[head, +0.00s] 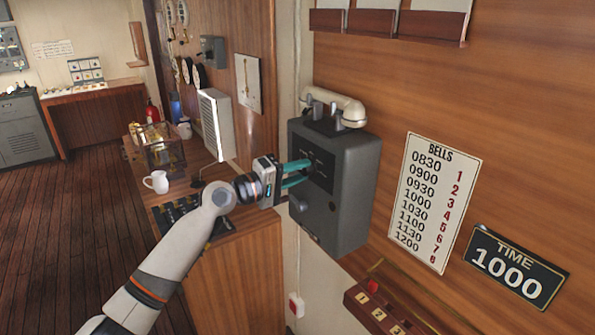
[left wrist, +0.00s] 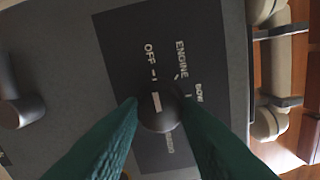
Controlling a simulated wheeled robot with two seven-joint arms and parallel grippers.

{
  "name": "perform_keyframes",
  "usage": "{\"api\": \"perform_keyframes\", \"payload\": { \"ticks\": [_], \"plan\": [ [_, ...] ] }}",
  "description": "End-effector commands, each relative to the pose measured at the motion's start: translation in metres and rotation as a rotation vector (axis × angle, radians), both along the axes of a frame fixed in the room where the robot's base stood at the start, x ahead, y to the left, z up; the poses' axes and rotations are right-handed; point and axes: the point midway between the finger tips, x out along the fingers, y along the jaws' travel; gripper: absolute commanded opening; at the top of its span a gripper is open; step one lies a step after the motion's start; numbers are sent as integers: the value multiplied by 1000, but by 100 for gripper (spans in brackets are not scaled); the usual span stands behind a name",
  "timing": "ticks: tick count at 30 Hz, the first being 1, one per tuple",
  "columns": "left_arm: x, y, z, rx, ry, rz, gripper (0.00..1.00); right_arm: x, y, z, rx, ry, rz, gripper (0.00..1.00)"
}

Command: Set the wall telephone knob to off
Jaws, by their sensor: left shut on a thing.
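The wall telephone (head: 350,205) is a dark grey box on the wooden wall, with a cream handset (head: 340,106) resting on top. My left gripper (head: 309,172) reaches its front plate from the left. In the left wrist view, my left gripper's teal fingers (left wrist: 160,101) are shut on the round dark knob (left wrist: 160,113), one on each side. The knob's white mark points up in that view, roughly at the tick by OFF (left wrist: 150,53). ENGINE (left wrist: 181,58) and a partly hidden BOW label are to the right. The fingers hide some lower lettering. My right gripper is out of view.
A bells sign (head: 432,205) and a time plate (head: 513,268) hang right of the telephone. A button panel (head: 385,312) is below. A wooden counter at left holds a white mug (head: 156,182) and a glass-sided case (head: 163,152). The floor at left is clear.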

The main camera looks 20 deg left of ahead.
Motion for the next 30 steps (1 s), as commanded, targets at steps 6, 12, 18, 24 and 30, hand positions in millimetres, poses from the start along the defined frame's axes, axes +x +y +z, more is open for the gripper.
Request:
{"api": "perform_keyframes", "payload": {
  "ticks": [6, 12, 18, 24, 30],
  "plan": [
    [0, 0, 1, -4, 0, 2, 7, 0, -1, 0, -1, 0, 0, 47],
    [0, 0, 0, -2, 0, 1, 52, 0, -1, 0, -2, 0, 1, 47],
    [0, 0, 0, -1, 0, 0, 52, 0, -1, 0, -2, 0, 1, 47],
    [-9, 8, -3, 0, 1, 1, 52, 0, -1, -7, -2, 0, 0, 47],
    [-40, 33, -6, 3, 0, 2, 52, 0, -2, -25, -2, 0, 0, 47]
  ]
}}
